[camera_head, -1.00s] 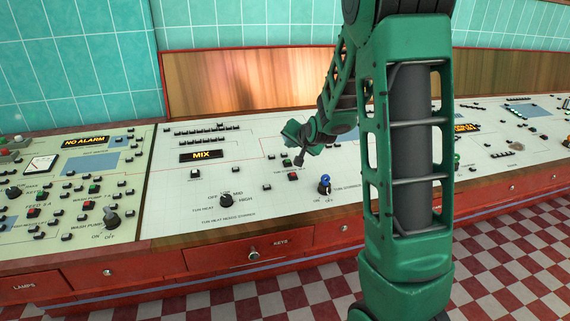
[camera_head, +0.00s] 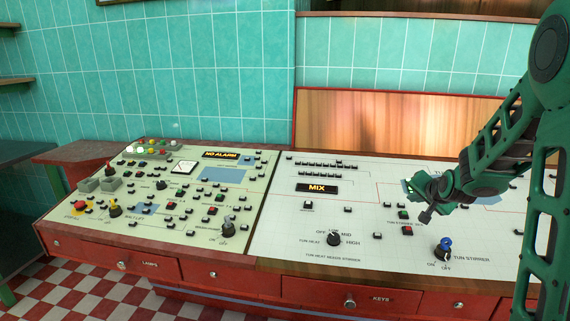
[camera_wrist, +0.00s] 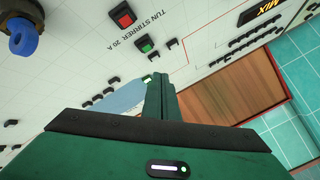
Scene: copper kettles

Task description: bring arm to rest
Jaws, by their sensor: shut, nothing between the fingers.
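My green arm comes in from the right edge of the head view. My gripper (camera_head: 418,201) hangs over the right-hand console panel, near the red and green buttons of the tun stirrer. Its fingers are shut together and hold nothing. In the wrist view the closed green fingers (camera_wrist: 160,98) point over the panel. The blue stirrer knob (camera_head: 445,246) stands below and right of my gripper; it also shows in the wrist view (camera_wrist: 24,38). A red button (camera_wrist: 122,15) and a green button (camera_wrist: 146,45) lie beside it.
The control console (camera_head: 315,230) runs across the view with a MIX display (camera_head: 316,188) and a NO ALARM display (camera_head: 221,155). A red emergency button (camera_head: 79,206) sits at its left. Red drawers (camera_head: 345,297) line its front. Checkered floor (camera_head: 70,290) is free at lower left.

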